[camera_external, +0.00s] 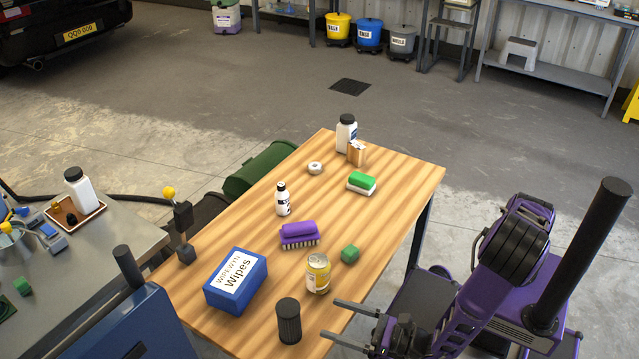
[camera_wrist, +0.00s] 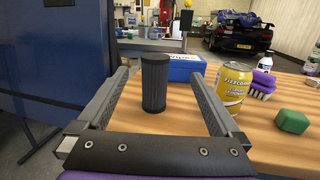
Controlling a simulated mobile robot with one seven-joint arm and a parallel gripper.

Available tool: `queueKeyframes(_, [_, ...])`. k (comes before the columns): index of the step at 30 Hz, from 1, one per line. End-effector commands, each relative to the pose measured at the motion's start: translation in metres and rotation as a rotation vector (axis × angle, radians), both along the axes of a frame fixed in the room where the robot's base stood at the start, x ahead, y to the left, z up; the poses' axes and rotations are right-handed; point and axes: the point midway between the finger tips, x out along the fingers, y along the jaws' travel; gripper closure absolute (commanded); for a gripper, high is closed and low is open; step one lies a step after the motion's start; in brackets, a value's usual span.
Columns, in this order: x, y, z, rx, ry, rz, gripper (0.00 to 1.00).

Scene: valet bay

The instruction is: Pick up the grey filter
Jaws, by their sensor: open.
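The grey filter (camera_external: 288,321) is a dark, ribbed cylinder standing upright near the front edge of the wooden table. In the wrist view the filter (camera_wrist: 154,83) stands ahead, between the lines of my two fingers. My gripper (camera_external: 346,321) is open and empty, to the right of the filter in the external view, its fingers pointing toward it. In the wrist view my gripper (camera_wrist: 158,80) shows its fingers spread wide on both sides of the filter. I cannot tell whether the fingertips reach past it.
A yellow can (camera_external: 318,274) stands close behind the filter. A blue wipes box (camera_external: 236,281), purple brush (camera_external: 299,234) and green block (camera_external: 350,253) are nearby on the wooden table (camera_external: 385,200). A blue cabinet (camera_wrist: 50,80) stands at the left in the wrist view.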

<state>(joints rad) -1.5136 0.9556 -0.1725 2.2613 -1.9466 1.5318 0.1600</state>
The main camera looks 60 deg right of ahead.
Motion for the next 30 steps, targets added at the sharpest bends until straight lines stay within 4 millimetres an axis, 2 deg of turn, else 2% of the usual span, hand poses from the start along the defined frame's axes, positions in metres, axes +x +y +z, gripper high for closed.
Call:
queueKeyframes(1, [-0.01, 0.001, -0.019, -0.029, 0.024, 0.011, 0.0])
queueKeyframes(3, [-0.018, 0.001, -0.032, -0.051, 0.045, 0.019, 0.0])
queueKeyframes(7, [-0.014, 0.004, -0.039, -0.061, 0.056, 0.022, 0.0])
queueKeyframes(21, [0.079, 0.026, -0.038, -0.058, 0.055, 0.022, 0.0])
queueKeyframes(30, [0.103, 0.032, -0.038, -0.06, 0.054, 0.024, 0.0])
